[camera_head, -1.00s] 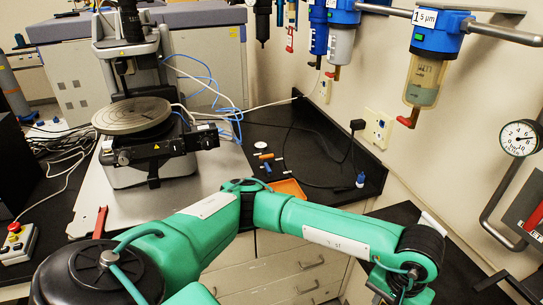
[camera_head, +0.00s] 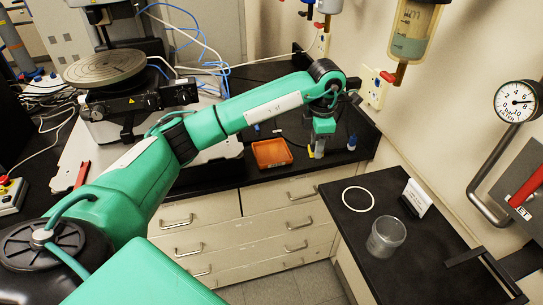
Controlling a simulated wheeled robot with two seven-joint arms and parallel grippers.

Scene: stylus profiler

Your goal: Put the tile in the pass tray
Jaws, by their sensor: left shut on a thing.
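My left gripper (camera_head: 318,150) points down over the dark bench, just right of the orange tray (camera_head: 272,153). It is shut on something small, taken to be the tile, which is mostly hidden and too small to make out. The orange tray is shallow and square and looks empty. It lies near the bench's front edge. I see no readable label that tells whether it is the pass tray. My right gripper is not in view.
A round stage (camera_head: 104,68) of the profiler stands at the left. On the black side table are a clear cup (camera_head: 385,238), a white ring (camera_head: 358,200) and a white card (camera_head: 416,197). A blue-capped bottle (camera_head: 351,142) stands right of my gripper. A gauge (camera_head: 517,101) hangs on the wall.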

